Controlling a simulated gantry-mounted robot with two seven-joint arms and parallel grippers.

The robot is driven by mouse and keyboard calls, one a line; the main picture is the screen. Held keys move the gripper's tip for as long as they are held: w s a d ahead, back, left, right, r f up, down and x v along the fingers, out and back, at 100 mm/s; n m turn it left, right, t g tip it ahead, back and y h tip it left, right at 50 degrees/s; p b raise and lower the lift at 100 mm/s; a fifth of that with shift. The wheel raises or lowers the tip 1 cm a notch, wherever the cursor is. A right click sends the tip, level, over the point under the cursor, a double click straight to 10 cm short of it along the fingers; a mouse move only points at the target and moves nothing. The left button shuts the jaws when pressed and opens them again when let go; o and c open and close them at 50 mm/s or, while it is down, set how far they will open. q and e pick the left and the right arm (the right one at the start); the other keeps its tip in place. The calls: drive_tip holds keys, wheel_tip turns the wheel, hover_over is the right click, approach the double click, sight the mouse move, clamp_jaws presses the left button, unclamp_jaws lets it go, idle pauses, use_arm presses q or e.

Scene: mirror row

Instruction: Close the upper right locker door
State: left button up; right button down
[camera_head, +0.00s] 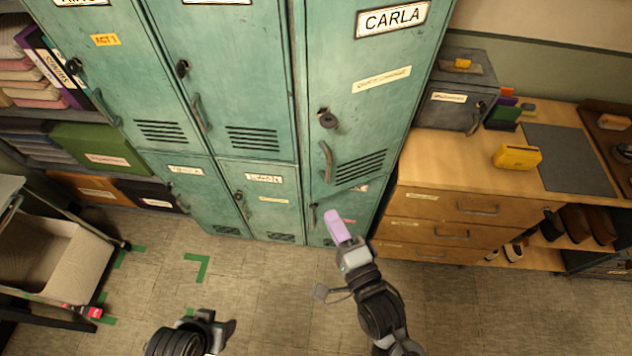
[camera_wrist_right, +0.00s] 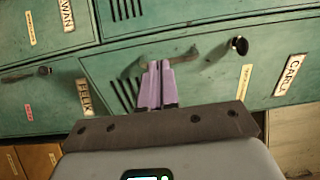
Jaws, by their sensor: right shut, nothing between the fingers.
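The upper right locker door (camera_head: 365,100), green and labelled CARLA, stands slightly ajar. Its handle side at the left sticks out past the row, and its bottom edge slants across the lower right locker. It carries a dark round knob (camera_head: 328,118) and a curved handle (camera_head: 327,161). In the right wrist view, the door (camera_wrist_right: 215,75) fills the middle, with its handle (camera_wrist_right: 172,56) just beyond my fingers. My right gripper (camera_head: 335,226), with pinkish-purple fingers, is shut and empty below the handle in the head view; contact cannot be told. My left gripper (camera_head: 215,328) is low, away from the lockers.
A wooden drawer cabinet (camera_head: 450,205) stands right of the lockers, bearing a grey metal box (camera_head: 452,103) and a yellow case (camera_head: 517,157). A cart with a beige bin (camera_head: 55,255) is at the left. The floor (camera_head: 255,285) before the lockers is clear, with green corner tape marks.

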sight(306, 166)
use_arm(q)
drive_tip(key=p+v, duration=0.3)
drive_tip(key=shift+w+d+r, duration=0.25)
drive_tip(key=shift+r, duration=0.1)
use_arm(e)
drive_tip(key=x, duration=1.3)
drive_tip(key=shift+d, duration=0.1)
